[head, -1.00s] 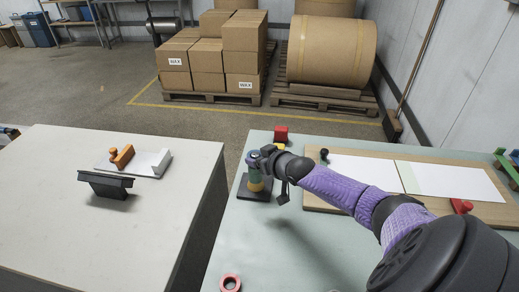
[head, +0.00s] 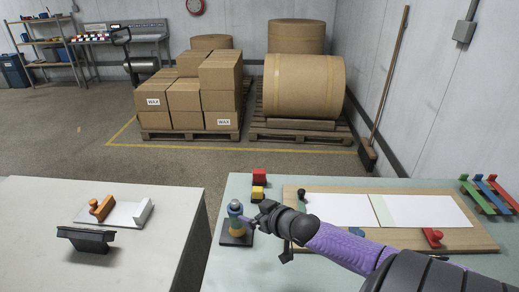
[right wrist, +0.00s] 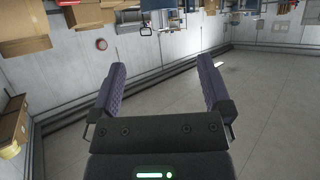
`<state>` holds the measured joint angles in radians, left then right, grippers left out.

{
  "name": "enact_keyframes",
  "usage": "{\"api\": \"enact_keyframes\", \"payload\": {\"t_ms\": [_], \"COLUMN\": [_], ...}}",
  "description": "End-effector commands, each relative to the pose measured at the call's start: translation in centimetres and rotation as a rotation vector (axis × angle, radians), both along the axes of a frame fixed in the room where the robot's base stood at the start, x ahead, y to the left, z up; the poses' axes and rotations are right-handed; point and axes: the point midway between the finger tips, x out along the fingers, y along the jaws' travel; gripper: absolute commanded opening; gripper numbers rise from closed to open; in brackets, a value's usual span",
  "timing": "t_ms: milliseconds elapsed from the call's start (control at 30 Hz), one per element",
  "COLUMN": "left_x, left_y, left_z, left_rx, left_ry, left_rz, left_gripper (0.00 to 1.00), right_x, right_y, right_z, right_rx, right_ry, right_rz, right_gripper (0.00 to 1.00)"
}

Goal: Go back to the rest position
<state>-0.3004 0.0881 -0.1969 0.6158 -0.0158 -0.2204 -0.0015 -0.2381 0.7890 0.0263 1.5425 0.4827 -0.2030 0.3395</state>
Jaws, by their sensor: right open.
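My right gripper (head: 260,217) is in the head view, its arm coming in from the lower right. My left gripper is not in view.
Floor lies between the tables.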

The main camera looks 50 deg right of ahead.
Motion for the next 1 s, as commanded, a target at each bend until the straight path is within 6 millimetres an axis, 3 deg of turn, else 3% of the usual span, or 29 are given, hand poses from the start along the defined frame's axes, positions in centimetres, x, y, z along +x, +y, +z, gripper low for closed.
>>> {"api": "enact_keyframes", "payload": {"t_ms": [167, 667, 1000], "left_x": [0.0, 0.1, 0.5], "left_y": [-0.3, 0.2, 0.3], "left_z": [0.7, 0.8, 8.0], "left_rx": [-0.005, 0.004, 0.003], "left_ry": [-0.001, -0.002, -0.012], "left_rz": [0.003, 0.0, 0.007], "left_gripper": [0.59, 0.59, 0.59], "right_x": [-1.4, -1.4, -1.3], "right_y": [0.2, 0.1, 0.1], "right_z": [0.7, 0.7, 8.2], "right_rx": [0.0, 0.0, 0.0], "right_ry": [0.0, -0.001, -0.01], "right_rz": [0.0, 0.0, 0.0], "right_gripper": [1.0, 1.0, 1.0]}}
